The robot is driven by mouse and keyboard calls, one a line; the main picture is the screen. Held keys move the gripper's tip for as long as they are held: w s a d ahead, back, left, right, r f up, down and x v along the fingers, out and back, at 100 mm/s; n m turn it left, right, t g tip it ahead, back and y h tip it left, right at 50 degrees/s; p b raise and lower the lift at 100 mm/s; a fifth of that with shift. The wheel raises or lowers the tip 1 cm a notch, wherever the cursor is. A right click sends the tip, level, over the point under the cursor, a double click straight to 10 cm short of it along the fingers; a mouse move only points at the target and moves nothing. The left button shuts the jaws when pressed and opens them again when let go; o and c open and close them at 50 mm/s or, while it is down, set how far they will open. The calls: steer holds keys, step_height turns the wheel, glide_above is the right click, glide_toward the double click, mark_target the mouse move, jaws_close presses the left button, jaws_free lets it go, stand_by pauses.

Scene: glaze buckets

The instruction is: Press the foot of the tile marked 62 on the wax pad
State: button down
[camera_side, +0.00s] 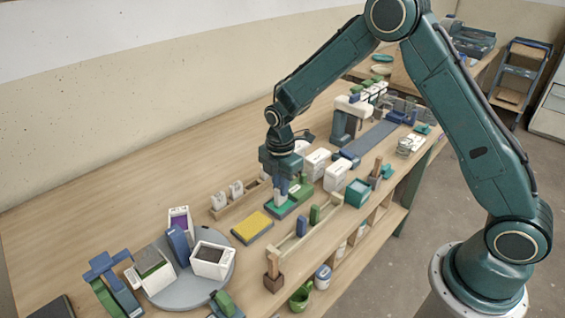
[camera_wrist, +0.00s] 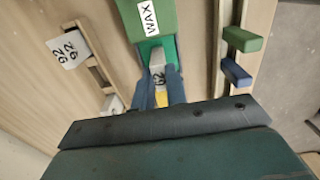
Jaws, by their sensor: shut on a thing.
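My gripper (camera_side: 281,187) points down at the middle of the bench. Its blue fingers, also seen in the wrist view (camera_wrist: 160,92), are shut on a pale tile (camera_wrist: 158,74). The tile's mark is small and partly hidden; it looks like 62. The wax pad (camera_side: 279,211) is a green slab directly under the tile. In the wrist view a green block labelled WAX (camera_wrist: 148,18) stands beside the teal pad surface (camera_wrist: 144,48). The tile looks upright with its foot at or just above the pad; I cannot tell whether they touch.
A wooden rack (camera_side: 241,200) with pale tiles stands left of the pad. A yellow sponge (camera_side: 253,225) lies in front-left. A rail with blue and green pieces (camera_side: 302,228) runs on the right. A turntable with buckets (camera_side: 190,288) is front-left. White buckets (camera_side: 317,163) stand behind.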

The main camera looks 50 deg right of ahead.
steer(key=shift+r, duration=2.95)
steer(key=shift+s+d, duration=0.1)
